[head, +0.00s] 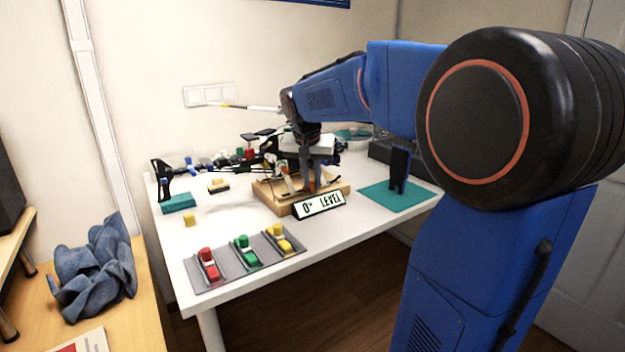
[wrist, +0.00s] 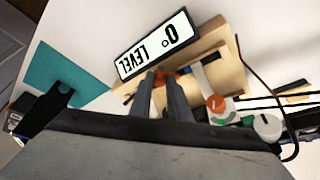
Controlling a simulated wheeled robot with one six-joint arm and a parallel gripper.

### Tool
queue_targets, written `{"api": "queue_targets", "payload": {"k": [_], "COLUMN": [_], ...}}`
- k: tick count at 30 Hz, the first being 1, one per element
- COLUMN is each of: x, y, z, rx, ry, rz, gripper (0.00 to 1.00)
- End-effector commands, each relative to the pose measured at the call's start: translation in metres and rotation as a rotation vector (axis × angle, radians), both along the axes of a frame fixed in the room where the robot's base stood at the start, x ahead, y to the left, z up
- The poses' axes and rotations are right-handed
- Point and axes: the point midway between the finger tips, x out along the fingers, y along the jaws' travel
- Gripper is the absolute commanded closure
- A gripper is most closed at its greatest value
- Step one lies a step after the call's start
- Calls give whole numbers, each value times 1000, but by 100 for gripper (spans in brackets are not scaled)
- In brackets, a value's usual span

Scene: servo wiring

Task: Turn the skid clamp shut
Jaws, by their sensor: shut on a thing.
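My gripper (head: 308,178) points down over a wooden block (head: 273,203) on the white table. In the wrist view my gripper (wrist: 161,82) has its two fingers close together on a small orange part (wrist: 159,73), which looks like the skid clamp's handle. The fingers hide most of it, so I cannot tell how far it is turned. The wooden block (wrist: 226,68) also shows in the wrist view, with a round orange knob (wrist: 215,103) beside the fingers. A sign reading "0° LEVEL" (head: 319,205) leans at the block's front edge.
A grey tray (head: 222,268) with red, green and yellow pieces lies at the front of the table. A teal mat (head: 376,202) with a dark upright holder (head: 399,171) lies at right. Parts clutter the back.

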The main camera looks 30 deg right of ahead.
Motion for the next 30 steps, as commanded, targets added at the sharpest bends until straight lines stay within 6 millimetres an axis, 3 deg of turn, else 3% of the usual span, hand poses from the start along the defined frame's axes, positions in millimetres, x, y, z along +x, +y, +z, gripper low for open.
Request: {"api": "queue_targets", "payload": {"k": [10,11,12,13,23,30], "x": [-1,0,0,0,-1,-9], "y": [0,0,0,0,1,8], "z": [-1,-1,-1,-1,2,29], "rx": [1,2,1,1,1,0], "ry": [3,3,2,2,0,-3], "rz": [-2,-1,-1,-1,-1,0], "gripper": [100,77,67,65,65,65]}}
